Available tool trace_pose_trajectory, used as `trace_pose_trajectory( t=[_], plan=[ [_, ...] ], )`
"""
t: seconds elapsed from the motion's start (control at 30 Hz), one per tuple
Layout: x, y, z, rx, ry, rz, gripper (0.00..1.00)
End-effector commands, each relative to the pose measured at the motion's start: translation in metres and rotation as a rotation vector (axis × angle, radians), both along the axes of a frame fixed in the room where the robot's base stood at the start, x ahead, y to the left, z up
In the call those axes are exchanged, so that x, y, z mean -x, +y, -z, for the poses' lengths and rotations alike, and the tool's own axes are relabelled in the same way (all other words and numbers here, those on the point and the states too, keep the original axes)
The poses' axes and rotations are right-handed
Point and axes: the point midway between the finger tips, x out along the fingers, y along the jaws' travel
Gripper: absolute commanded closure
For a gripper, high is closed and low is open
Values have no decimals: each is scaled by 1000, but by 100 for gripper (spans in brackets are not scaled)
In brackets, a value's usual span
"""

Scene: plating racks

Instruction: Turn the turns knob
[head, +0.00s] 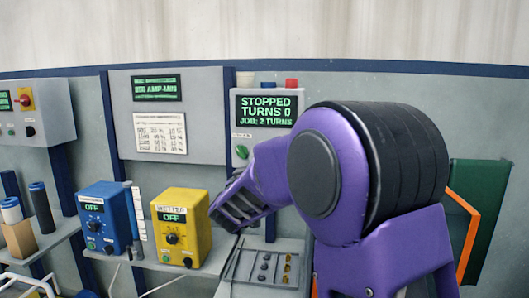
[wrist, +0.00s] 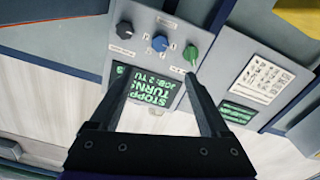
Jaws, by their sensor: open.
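A grey control box (head: 235,118) on the wall has a screen (head: 268,110) reading "STOPPED TURNS 0, JOB: 2 TURNS". A green knob (head: 241,151) sits below the screen's left end; my arm hides the rest of that row. The wrist view shows the box upside down, with a black knob (wrist: 125,29), a blue knob (wrist: 160,43) and the green knob (wrist: 190,52). Their labels are too small to read, so I cannot tell which is the turns knob. My gripper (wrist: 155,72) is open and empty. In the wrist view its right fingertip appears near the green knob, apparently short of the panel.
A blue unit (head: 103,220) and a yellow unit (head: 182,228), both showing OFF, stand on the shelf at left. A tray (head: 235,262) with small parts lies below my arm. A panel with an amp-min display (head: 157,88) is left of the box.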

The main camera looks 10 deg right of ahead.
Motion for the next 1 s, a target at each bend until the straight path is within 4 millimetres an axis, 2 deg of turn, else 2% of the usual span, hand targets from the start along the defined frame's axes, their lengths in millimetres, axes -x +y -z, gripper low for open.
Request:
trace_pose_trajectory(
  t=[0.17, 0.7, 1.0],
  plan=[
    [-18, -7, 1, 3, 1, 2, 20],
    [-122, -39, 0, 1, 0, 0, 20],
    [-157, -51, 0, 0, 0, 0, 20]
  ],
)
